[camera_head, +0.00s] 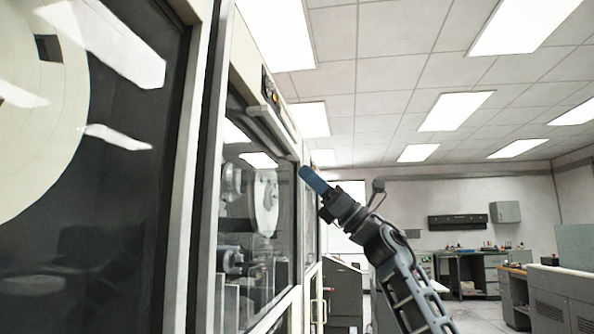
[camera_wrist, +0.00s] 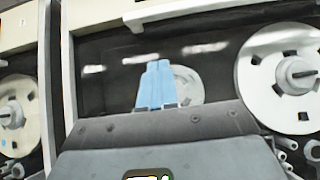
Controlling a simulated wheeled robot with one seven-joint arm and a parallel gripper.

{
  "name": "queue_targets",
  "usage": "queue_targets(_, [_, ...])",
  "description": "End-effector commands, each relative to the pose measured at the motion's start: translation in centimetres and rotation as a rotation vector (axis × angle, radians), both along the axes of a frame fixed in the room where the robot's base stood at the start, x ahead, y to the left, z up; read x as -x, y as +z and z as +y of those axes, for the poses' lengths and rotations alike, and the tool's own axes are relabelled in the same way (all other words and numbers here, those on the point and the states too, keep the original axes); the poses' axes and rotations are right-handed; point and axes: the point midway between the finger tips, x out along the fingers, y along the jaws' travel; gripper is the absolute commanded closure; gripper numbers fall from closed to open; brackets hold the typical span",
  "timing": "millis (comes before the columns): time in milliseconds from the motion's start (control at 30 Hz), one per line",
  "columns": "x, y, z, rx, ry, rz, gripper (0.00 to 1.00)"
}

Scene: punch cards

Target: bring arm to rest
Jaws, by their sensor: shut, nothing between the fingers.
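My gripper (camera_head: 312,180) is raised at the end of my arm in the middle of the head view, its blue fingers pointing up and to the left toward the tall cabinets. In the wrist view the blue fingers (camera_wrist: 156,84) lie side by side with no gap and nothing between them. My arm (camera_head: 392,262) reaches up from the bottom of the head view. In the head view the gripper overlaps the right edge of the glass-fronted cabinet; I cannot tell how far apart they are.
A glass-fronted tape cabinet (camera_head: 233,262) stands left of my arm, with a large reel cabinet (camera_head: 120,220) nearer. In the wrist view a white reel (camera_wrist: 262,75) shows at right. A desk (camera_head: 468,272) and a grey cabinet (camera_head: 565,297) stand at right. Open air lies right of my arm.

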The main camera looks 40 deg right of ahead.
Motion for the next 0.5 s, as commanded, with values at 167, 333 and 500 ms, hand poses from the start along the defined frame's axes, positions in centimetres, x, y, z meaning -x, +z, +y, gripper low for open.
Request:
queue_targets(167, [0.5, -0.6, -0.3, 0.001, 0.001, 0.0, 1.0])
queue_targets(333, [0.5, -0.6, -0.4, -0.001, 0.001, 0.0, 1.0])
queue_targets(500, [0.2, -3.0, 0.2, -0.064, 0.046, 0.024, 1.0])
